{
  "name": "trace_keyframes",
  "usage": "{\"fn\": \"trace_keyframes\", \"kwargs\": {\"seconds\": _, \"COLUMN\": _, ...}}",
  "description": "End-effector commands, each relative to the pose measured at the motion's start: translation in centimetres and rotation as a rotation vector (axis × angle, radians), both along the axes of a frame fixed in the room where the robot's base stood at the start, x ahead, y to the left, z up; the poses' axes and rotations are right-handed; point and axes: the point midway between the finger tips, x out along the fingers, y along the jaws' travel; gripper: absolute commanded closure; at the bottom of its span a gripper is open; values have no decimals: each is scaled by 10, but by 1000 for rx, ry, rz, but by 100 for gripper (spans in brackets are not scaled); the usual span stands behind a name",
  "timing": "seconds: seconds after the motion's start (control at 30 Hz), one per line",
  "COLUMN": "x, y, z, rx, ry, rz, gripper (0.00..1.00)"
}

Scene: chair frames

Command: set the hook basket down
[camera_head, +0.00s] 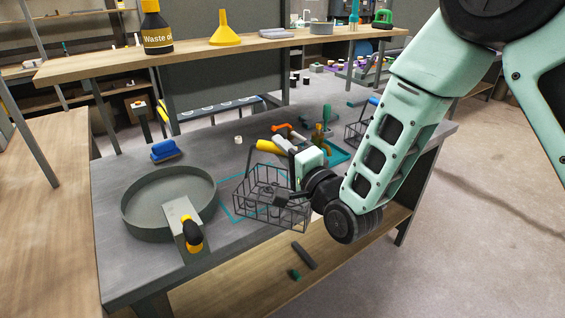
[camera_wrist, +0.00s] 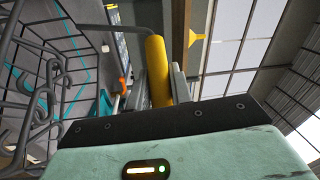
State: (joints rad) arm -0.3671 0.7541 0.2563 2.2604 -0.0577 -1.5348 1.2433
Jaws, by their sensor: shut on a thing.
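The hook basket (camera_head: 262,197) is a dark wire basket with a yellow handle grip (camera_head: 268,147). In the head view it hangs near the front edge of the grey workbench, overlapping a teal outline (camera_head: 228,207) on the bench top. My gripper (camera_head: 281,145) is shut on the yellow grip, which also shows between the fingers in the wrist view (camera_wrist: 158,72). Wire hooks (camera_wrist: 42,95) show in the basket (camera_wrist: 18,60) at the left of the wrist view. I cannot tell whether the basket's bottom touches the bench.
A blue brush (camera_head: 166,151) and a small white cylinder (camera_head: 238,140) lie behind. Tools and another wire basket (camera_head: 355,135) stand behind my arm.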

Motion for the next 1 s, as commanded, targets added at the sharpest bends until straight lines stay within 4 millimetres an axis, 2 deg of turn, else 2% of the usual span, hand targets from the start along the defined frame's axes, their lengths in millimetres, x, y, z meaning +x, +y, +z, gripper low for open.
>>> {"fn": "trace_keyframes", "kwargs": {"seconds": 0.1, "x": 0, "y": 1, "z": -17, "rx": 0, "ry": 2, "rz": 2, "gripper": 100}}
{"fn": "trace_keyframes", "kwargs": {"seconds": 0.2, "x": 0, "y": 1, "z": -26, "rx": 1, "ry": 0, "rz": 1, "gripper": 100}}
{"fn": "trace_keyframes", "kwargs": {"seconds": 0.67, "x": 0, "y": 0, "z": -34, "rx": 2, "ry": -2, "rz": 0, "gripper": 100}}
{"fn": "trace_keyframes", "kwargs": {"seconds": 0.7, "x": 0, "y": 0, "z": -34, "rx": -1, "ry": 1, "rz": 0, "gripper": 73}}
{"fn": "trace_keyframes", "kwargs": {"seconds": 0.77, "x": 0, "y": 0, "z": -34, "rx": -1, "ry": 1, "rz": 0, "gripper": 57}}
{"fn": "trace_keyframes", "kwargs": {"seconds": 1.0, "x": 0, "y": 0, "z": -34, "rx": -1, "ry": 1, "rz": 0, "gripper": 57}}
